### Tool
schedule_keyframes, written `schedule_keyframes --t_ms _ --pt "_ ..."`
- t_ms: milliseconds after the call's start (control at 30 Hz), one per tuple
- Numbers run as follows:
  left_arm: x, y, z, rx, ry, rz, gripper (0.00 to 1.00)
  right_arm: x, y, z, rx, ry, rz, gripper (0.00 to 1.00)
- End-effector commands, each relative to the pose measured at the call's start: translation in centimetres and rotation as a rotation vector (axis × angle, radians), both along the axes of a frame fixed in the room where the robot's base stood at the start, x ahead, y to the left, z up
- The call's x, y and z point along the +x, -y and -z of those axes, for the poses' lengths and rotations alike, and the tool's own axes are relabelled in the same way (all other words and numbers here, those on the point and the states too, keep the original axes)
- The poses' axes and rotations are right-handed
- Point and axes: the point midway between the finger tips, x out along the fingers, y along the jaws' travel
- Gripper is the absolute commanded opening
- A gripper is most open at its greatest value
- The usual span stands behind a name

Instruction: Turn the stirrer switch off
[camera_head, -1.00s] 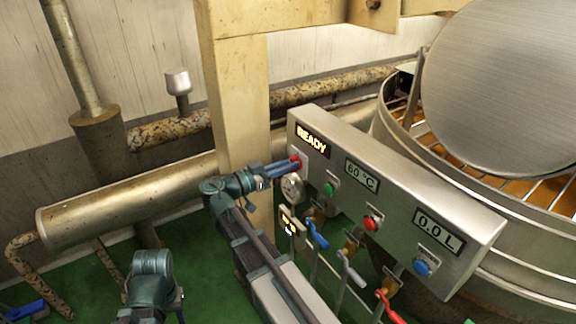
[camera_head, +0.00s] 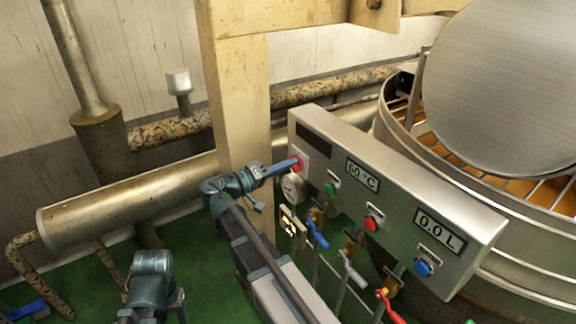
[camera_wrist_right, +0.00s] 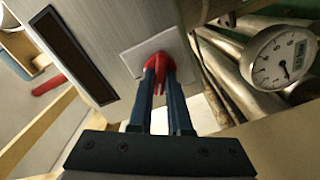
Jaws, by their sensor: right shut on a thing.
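The stirrer switch appears to be the red knob (camera_head: 298,164) on a pale square plate at the left end of the steel control panel (camera_head: 400,195). My right gripper (camera_head: 291,165) is shut on this knob. In the right wrist view the blue fingers (camera_wrist_right: 160,85) sit on both sides of the red knob (camera_wrist_right: 158,63), which partly hides between them. The display (camera_head: 315,138) above the knob is dark. My left arm (camera_head: 152,280) shows at the bottom left; its fingers cannot be made out clearly.
A round gauge (camera_head: 292,187) hangs just below the knob. Green (camera_head: 330,190), red (camera_head: 371,223) and blue (camera_head: 423,267) buttons line the panel, with valve levers below. A beige post (camera_head: 240,100) stands behind my right gripper. The kettle (camera_head: 540,245) is at the right.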

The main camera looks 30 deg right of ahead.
Motion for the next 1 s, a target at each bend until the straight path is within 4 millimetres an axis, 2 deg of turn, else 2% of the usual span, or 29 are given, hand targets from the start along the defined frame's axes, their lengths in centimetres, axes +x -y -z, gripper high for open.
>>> schedule_keyframes --t_ms 500,1000 --pt "0.0 0.0 0.22 0.0 0.0 0.0 0.5 0.11 -0.05 0.26 -0.03 -0.4 -0.001 0.0" --pt "0.0 0.01 0.27 0.0 0.0 0.0 0.5 0.1 -0.06 0.32 -0.04 -0.534 -0.001 0.0"
